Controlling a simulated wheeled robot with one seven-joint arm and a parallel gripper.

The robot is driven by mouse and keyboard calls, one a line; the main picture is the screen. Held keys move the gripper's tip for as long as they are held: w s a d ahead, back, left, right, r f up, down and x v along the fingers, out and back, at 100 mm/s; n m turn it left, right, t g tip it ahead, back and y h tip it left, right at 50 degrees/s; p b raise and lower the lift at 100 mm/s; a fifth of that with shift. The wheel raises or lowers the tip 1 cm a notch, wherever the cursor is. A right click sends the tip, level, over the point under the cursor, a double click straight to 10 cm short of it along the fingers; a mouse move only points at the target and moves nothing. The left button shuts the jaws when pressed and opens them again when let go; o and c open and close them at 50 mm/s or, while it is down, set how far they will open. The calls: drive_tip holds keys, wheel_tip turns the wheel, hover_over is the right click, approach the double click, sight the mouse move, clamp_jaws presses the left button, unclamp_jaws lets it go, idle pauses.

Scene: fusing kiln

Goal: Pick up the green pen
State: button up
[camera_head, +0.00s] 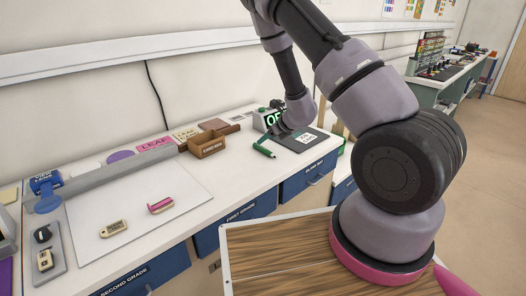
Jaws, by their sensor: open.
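The green pen (264,150) lies on the white counter, near the front edge and by the left side of a dark grey mat. My gripper (281,128) is small in the head view, at the end of my arm, above and a little right of the pen. It looks open and apart from the pen, with nothing seen between its fingers. My wrist partly covers the fingers, so their exact height over the counter is hard to tell.
A box with a lit green sign (268,119) stands close behind my gripper. A brown open box (208,143) is to the left. The dark mat (303,140) lies to the right. Blue drawers (308,174) line the counter front. A white board (140,212) holds small tools.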

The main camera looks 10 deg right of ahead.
sight(260, 146)
drive_tip(key=x, duration=0.5)
drive_tip(key=shift+a+f, duration=0.3)
drive_tip(key=shift+a, duration=0.15)
drive_tip(key=shift+c, duration=0.4)
clamp_jaws()
